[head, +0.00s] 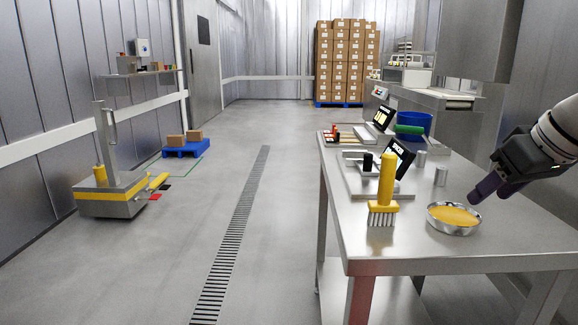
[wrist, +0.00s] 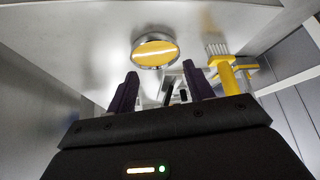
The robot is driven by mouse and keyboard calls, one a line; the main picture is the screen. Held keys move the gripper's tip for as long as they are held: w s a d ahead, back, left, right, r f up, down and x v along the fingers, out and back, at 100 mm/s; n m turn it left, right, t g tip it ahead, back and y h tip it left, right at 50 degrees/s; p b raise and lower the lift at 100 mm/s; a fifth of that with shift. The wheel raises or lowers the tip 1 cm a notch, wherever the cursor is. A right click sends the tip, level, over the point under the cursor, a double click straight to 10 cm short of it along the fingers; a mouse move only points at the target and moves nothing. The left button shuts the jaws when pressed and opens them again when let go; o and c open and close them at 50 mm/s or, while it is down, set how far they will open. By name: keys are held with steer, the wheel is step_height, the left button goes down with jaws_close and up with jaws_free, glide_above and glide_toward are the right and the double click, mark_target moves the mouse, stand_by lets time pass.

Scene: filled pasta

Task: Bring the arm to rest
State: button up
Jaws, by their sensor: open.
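My gripper (head: 490,190) is at the right of the head view, above the steel table and to the right of the round metal dish. Its two dark fingers (wrist: 160,90) stand apart in the wrist view, with nothing between them that they hold. The dish (head: 453,218) contains something yellow-orange and sits on the table's near part; it also shows beyond the fingers in the wrist view (wrist: 154,52). The gripper appears apart from the dish. My arm comes in from the right edge.
A yellow-handled brush (head: 384,190) stands bristles down on the steel table (head: 490,245), left of the dish. Behind are a small metal cylinder (head: 441,176), dark display panels (head: 398,157) and a blue container (head: 414,122). The floor left of the table (head: 290,220) is clear.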

steer(key=s+a+f, duration=0.8)
steer(key=a+f, duration=0.1)
steer(key=a, duration=0.4)
steer(key=s+a+f+m+h, duration=0.1)
steer(key=s+a+f, duration=0.1)
steer(key=f, duration=0.5)
steer(key=s+a+f+m, duration=0.1)
steer(key=s+a+f, duration=0.1)
steer(key=f, duration=0.6)
steer(key=shift+a+m+g+h, duration=0.4)
steer(key=shift+a, duration=0.2)
